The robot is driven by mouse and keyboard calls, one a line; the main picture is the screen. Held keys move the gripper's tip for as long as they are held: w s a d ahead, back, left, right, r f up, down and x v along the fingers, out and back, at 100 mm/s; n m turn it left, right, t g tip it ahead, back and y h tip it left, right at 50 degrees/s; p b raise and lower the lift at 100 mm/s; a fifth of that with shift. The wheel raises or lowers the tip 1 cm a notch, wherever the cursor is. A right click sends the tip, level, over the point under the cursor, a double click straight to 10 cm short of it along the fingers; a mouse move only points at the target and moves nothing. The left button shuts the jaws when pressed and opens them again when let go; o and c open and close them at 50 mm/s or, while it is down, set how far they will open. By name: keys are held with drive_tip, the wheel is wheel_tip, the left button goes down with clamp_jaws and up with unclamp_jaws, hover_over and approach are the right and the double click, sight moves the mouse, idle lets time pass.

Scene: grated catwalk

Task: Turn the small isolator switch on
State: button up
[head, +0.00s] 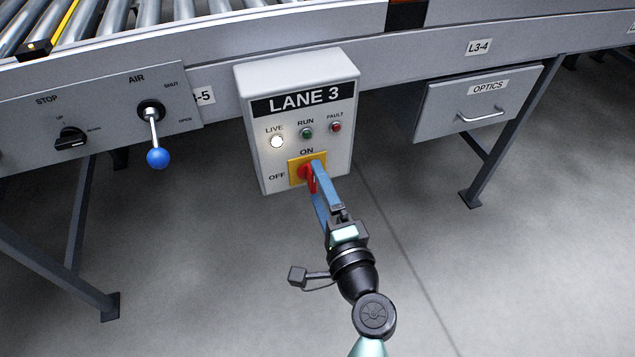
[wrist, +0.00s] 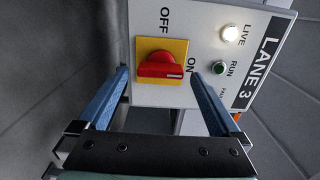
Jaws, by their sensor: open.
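The small isolator switch is a red handle (head: 308,174) on a yellow plate (head: 293,172), low on the LANE 3 box (head: 258,140). In the wrist view the red handle (wrist: 160,68) lies along the OFF-less axis, its white mark at the end towards the ON label (wrist: 190,65). The OFF label (wrist: 164,20) is off to its side. My gripper (head: 316,178) has blue fingers and is open in front of the switch. In the wrist view its fingertips (wrist: 160,74) are apart, one beyond each end of the handle; contact is not visible.
A white LIVE lamp (head: 277,142) is lit; the RUN (head: 306,133) and FAULT (head: 336,127) lamps are above the switch. A blue-knobbed AIR lever (head: 157,158) and black rotary knob (head: 71,138) are at left. An OPTICS drawer (head: 475,105) is at right.

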drive_tip(key=p+v, duration=0.1)
drive_tip(key=v, duration=1)
drive_tip(key=shift+s+p, duration=0.3)
drive_tip(key=shift+d, duration=0.1)
drive_tip(key=w+a+r+n+t+p, duration=0.1)
drive_tip(key=w+a+r+n, duration=0.2)
drive_tip(key=r, duration=0.8)
drive_tip(key=w+r+n+t+p, duration=0.1)
drive_tip(key=w+r+n+p, duration=0.3)
drive_tip(key=r, duration=0.7)
drive_tip(key=w+a+r+n+t+b, duration=0.15)
drive_tip(key=r+n, duration=0.35)
drive_tip(key=r, duration=0.6)
drive_tip(key=s+r+n+t+h+p, duration=0.15)
drive_tip(key=s+r, duration=0.25)
drive_tip(key=r, duration=0.6)
drive_tip(key=s+r+t+h+p, duration=0.2)
drive_tip(key=s+r+t, duration=0.15)
drive_tip(key=r, duration=0.55)
drive_tip(key=s+r+n+t+h+p, duration=0.15)
drive_tip(key=s+r, duration=0.25)
drive_tip(key=r, duration=0.6)
wheel_tip(320, 180, up, 35)
drive_tip(key=p, duration=3.6)
drive_tip(key=shift+w+h, duration=0.3)
drive_tip(key=shift+w, duration=0.1)
drive_tip(key=shift+r, duration=0.1)
